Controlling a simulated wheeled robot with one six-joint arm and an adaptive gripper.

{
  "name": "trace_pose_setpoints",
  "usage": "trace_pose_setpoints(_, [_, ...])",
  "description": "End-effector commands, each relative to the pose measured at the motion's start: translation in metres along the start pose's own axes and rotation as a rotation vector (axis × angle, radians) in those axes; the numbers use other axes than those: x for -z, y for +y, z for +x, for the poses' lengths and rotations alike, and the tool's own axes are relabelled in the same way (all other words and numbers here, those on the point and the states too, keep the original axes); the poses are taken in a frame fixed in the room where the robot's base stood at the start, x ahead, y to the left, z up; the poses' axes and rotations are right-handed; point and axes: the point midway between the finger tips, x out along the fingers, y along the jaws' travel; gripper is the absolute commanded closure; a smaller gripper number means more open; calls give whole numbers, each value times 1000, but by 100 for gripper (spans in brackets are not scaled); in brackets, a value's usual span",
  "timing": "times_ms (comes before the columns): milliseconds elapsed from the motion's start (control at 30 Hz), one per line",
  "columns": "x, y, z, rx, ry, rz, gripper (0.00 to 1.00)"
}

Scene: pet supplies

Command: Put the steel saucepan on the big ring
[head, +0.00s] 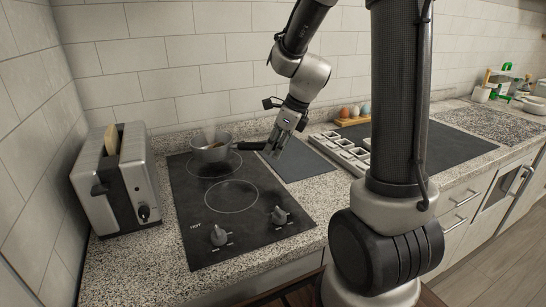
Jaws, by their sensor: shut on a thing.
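The steel saucepan (211,153) is at the back of the black cooktop (195,220), over the rear ring (226,170), which looks the bigger of the two. It is upright, a little towards the back of that ring. I cannot tell whether its base touches the glass. Something brownish shows inside it. Its dark handle points right. My gripper (272,150) is shut on the handle's end, to the right of the cooktop. The smaller front ring (232,208) is bare.
A toaster (122,185) with bread stands left of the cooktop. Two knobs (219,236) are at the cooktop's front. A dark mat (305,165) and a pale compartment tray (345,155) lie right. Eggs in a wooden holder (352,122) stand behind.

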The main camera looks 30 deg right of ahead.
Motion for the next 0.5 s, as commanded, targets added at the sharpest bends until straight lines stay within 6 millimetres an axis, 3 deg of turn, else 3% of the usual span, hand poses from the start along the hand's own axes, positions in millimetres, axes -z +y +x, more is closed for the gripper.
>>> trace_pose_setpoints(200, [11, 0, 27, -1, 1, 2, 100])
trace_pose_setpoints(433, [12, 0, 29, 0, 0, 0, 100])
trace_pose_setpoints(467, [13, 1, 30, -2, 2, 0, 71])
trace_pose_setpoints(500, [13, 1, 30, -2, 2, 0, 64])
